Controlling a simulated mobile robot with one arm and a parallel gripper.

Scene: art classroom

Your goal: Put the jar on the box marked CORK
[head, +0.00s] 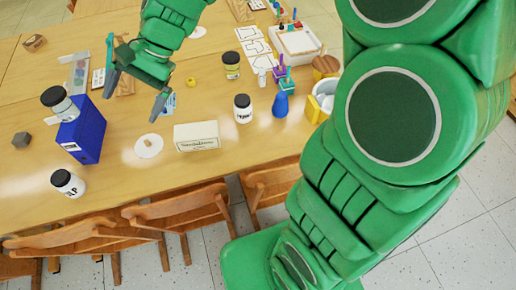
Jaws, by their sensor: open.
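My gripper (133,103) is open and empty above the table, its fingers pointing down and spread apart. A clear jar with a black lid (62,105) is at the upper left of an upright blue box (85,133) and seems to rest on it. The blue box has a small white label that I cannot read. A cream box (197,137) lies to the right, its dark lettering too small to read. Other black-lidded jars are a white one at the front left (68,183), a white one in the middle (243,109) and a yellowish one (232,66).
A white disc (149,146) lies between the two boxes. Wooden chairs (166,214) line the front edge. My green arm hides the right side.

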